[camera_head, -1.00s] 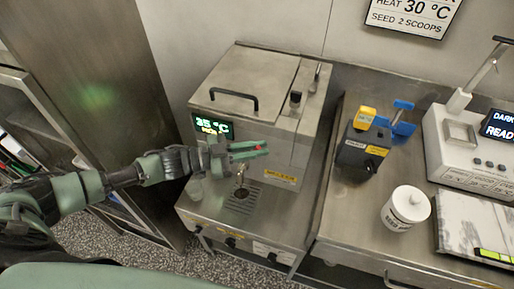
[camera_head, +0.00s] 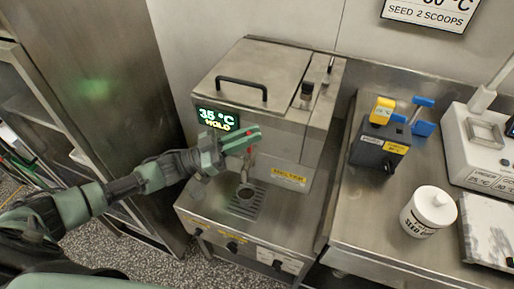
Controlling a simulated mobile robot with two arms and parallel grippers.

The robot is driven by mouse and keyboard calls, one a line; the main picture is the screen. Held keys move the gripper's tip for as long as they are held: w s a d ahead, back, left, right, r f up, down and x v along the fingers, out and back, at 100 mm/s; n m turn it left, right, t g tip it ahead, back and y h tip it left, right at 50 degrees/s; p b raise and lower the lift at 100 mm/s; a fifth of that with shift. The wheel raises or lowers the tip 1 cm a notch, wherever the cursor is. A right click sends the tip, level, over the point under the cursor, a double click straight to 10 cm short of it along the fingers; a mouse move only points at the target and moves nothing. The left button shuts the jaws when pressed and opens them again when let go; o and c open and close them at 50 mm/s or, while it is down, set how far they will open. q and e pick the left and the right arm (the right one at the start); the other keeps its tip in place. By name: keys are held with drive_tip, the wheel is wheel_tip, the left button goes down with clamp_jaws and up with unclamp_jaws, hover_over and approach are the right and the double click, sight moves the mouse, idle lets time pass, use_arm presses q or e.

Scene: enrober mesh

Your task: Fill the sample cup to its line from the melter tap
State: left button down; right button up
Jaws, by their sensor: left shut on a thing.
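The steel melter (camera_head: 275,125) stands left of the bench, its display (camera_head: 217,119) reading 35 °C and HOLD. Its tap (camera_head: 249,164) sticks out at the front, above the drip grate (camera_head: 260,207). A small round thing with a dark inside (camera_head: 246,191) sits on the grate under the tap. It looks like the sample cup, but its line and fill level cannot be made out. My left gripper (camera_head: 240,140) is at the melter front, just above the tap, shut on what looks like the red tap handle. The fingers mostly hide the handle. My right gripper is out of view.
A dark box (camera_head: 377,152) with a yellow and a blue part stands on the bench (camera_head: 360,215). A tall steel cabinet (camera_head: 115,80) stands left of the melter.

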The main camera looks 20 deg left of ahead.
use_arm(q)
drive_tip(key=shift+a, duration=0.1)
drive_tip(key=c, duration=1.5)
unclamp_jaws()
drive_tip(key=shift+o, duration=0.2)
drive_tip(key=b+v, duration=0.2)
drive_tip(key=v, duration=0.6)
drive_tip(key=shift+w+f, duration=0.1)
